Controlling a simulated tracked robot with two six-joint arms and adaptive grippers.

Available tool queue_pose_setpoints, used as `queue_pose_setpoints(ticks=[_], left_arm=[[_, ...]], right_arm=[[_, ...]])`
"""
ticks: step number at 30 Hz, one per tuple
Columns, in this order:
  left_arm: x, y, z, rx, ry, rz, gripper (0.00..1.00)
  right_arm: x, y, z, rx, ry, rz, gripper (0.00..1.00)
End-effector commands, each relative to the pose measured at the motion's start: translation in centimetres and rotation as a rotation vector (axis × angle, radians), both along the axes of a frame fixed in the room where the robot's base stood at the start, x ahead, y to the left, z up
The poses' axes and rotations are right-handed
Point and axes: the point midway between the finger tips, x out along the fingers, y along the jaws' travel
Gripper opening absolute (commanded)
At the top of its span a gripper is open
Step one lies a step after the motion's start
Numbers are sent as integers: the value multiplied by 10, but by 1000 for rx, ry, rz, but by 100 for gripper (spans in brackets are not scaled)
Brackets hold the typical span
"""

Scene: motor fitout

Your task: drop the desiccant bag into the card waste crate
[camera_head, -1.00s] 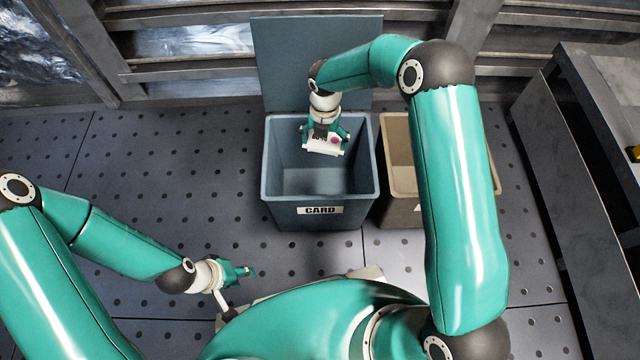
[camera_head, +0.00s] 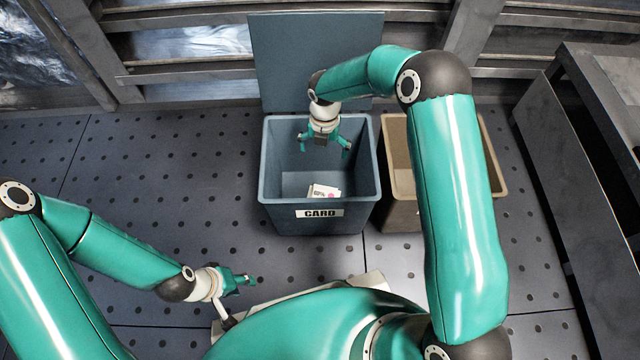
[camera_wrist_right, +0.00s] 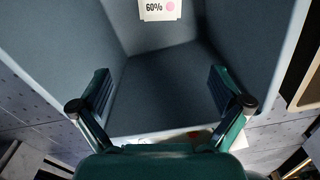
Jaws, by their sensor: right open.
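The desiccant bag (camera_head: 324,192) is a small white packet with dark print and a pink dot. It is inside the blue-grey crate labelled CARD (camera_head: 275,215), low and toward the front wall in the head view. In the right wrist view the bag (camera_wrist_right: 160,10) shows at the top edge, marked 60%, apart from the fingers. My right gripper (camera_head: 325,148) is over the crate's opening with its fingers spread and empty; the right wrist view shows the fingers (camera_wrist_right: 162,100) wide apart. My left gripper (camera_head: 245,280) is at the lower left, away from the crate; its finger gap is unclear.
The crate's lid (camera_head: 315,60) stands raised behind it. A tan crate (camera_head: 398,215) stands close on the right, partly behind my right arm. A dark metal bench (camera_head: 575,160) is at the far right. The perforated floor (camera_head: 170,185) left of the crates is clear.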

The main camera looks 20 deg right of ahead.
Motion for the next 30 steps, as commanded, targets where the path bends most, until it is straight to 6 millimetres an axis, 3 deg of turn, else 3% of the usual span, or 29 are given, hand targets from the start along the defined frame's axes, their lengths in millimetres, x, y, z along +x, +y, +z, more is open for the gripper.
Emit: queue_pose_setpoints(ticks=[8,22,30], left_arm=[[0,0,1,0,0,0,40],[0,0,0,0,0,0,40],[0,0,0,0,0,0,40]], right_arm=[[1,0,18,0,-2,-1,100],[4,0,103,0,-2,0,100],[3,0,119,0,0,0,100]])
